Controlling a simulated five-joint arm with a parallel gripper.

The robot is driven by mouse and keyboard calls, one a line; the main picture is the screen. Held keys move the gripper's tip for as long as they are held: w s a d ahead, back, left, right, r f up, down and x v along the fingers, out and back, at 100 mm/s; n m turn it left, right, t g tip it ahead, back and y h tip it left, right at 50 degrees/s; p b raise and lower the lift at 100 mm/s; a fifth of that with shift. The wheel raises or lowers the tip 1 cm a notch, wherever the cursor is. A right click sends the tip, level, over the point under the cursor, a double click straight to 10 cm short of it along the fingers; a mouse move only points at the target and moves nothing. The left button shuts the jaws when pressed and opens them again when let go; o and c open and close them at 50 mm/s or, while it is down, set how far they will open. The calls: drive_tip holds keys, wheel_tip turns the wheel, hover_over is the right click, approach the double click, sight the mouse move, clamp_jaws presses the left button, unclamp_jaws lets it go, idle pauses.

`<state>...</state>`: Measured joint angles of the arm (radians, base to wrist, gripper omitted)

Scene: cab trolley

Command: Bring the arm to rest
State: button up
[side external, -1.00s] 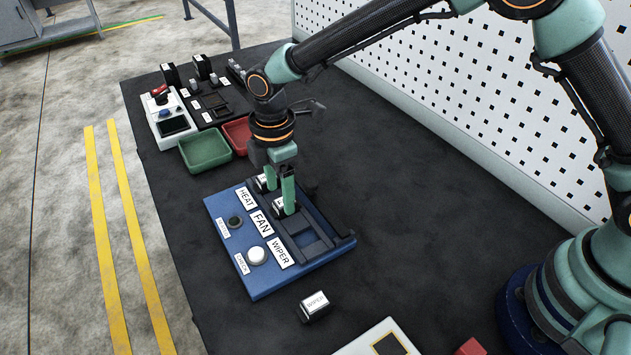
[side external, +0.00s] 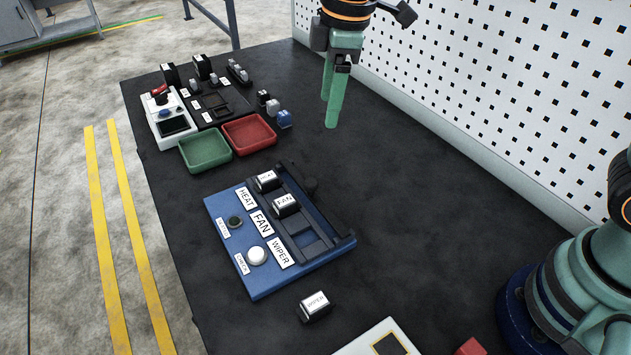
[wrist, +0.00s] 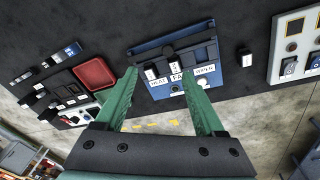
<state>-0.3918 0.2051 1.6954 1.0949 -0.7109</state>
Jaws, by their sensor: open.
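My gripper (side external: 330,98) is open and empty, raised above the dark table near the pegboard, well clear of the blue panel. Its two green fingers also show spread apart in the wrist view (wrist: 165,95). The blue panel (side external: 230,262) carries HEAT, FAN and WIPER labels, a white CHECK button and a dark knob. Two white-topped switch blocks sit in its slots: one (side external: 267,181) beside HEAT and the FAN block (side external: 285,205) beside FAN. The slot beside WIPER is empty. The WIPER block (side external: 315,306) lies on the table in front of the panel.
A green tray (side external: 206,163) and a red tray (side external: 270,143) stand at the back left, with several small blocks and a control box (side external: 167,140) near them. A perforated white board (side external: 470,90) borders the right. The middle right of the table is clear.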

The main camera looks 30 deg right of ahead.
drive_tip(key=s+d+r+m+t, duration=0.1)
drive_tip(key=s+d+m+t, duration=0.1)
drive_tip(key=s+d+m, duration=0.4)
drive_tip(key=s+d+r+m+t, duration=0.1)
drive_tip(key=s+d+m+t, duration=0.1)
drive_tip(key=s+d+m, duration=0.4)
drive_tip(key=d, duration=0.4)
drive_tip(key=shift+s+d+r+m+h, duration=0.15)
drive_tip(key=shift+d+r+m+h, duration=0.15)
drive_tip(key=shift+d, duration=0.1)
